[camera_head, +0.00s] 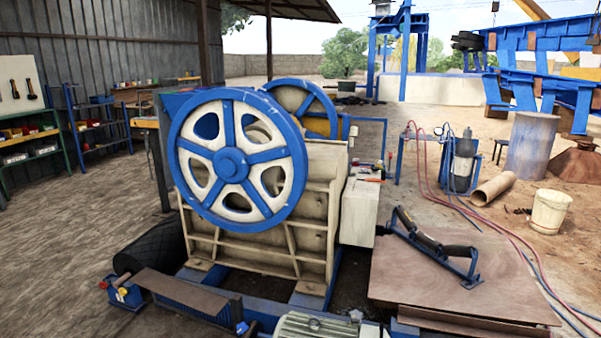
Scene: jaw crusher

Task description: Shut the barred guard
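The jaw crusher (260,215) stands in the middle of the camera_head view. It has a cream ribbed body and a large blue-and-cream spoked flywheel (237,160) on its near side. A second blue-rimmed wheel (303,106) shows behind it. I cannot make out a barred guard on the crusher; the flywheel and body hide its far side. Neither of my grippers shows in this view.
Red and blue hoses cross the ground near a white bucket (550,211). A tool crate (122,293) and motor (330,326) are in front. Open floor (70,235) lies left.

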